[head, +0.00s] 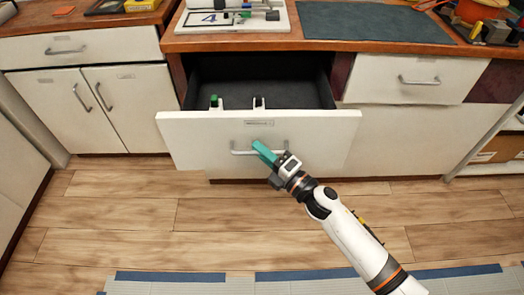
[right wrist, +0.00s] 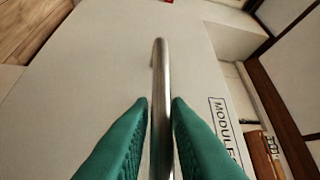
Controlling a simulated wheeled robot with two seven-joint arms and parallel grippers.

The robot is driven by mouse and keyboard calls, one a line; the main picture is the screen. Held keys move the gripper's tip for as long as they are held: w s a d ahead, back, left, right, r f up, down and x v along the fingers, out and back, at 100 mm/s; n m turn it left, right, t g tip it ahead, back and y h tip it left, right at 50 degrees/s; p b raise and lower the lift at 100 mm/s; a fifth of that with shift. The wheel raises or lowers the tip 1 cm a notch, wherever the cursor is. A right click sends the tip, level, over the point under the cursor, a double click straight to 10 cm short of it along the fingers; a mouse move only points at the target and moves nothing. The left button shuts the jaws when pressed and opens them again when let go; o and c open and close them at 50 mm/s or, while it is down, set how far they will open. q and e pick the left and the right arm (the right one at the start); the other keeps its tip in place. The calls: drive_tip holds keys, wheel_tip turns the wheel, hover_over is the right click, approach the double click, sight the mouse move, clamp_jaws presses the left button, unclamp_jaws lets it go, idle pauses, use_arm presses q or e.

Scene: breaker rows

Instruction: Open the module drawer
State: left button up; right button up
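The module drawer (head: 200,133) is pulled out below the worktop, with its white front standing well forward of the cabinet. Its dark interior (head: 290,92) shows, with small white modules, one with a green part (head: 214,101), near the front. My right gripper (head: 264,152) is at the drawer's metal handle (head: 240,153). In the right wrist view its green fingers (right wrist: 158,105) lie close on both sides of the handle bar (right wrist: 160,65) and appear shut on it. A label reading "MODULES" (right wrist: 224,130) is on the drawer front. My left gripper is not in view.
A white board with breakers (head: 270,22) and a dark mat (head: 370,22) lie on the wooden worktop. A shut drawer (head: 410,75) is at right, and cabinet doors (head: 95,105) are at left. The wooden floor (head: 130,220) in front is clear.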

drive_tip(key=shift+o, duration=1.3)
drive_tip(key=shift+s+d, duration=0.1)
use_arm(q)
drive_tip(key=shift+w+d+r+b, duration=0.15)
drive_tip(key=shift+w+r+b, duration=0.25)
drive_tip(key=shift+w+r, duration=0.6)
use_arm(e)
drive_tip(key=v, duration=1.1)
drive_tip(key=shift+s+d, duration=0.2)
drive_tip(key=shift+d, duration=0.1)
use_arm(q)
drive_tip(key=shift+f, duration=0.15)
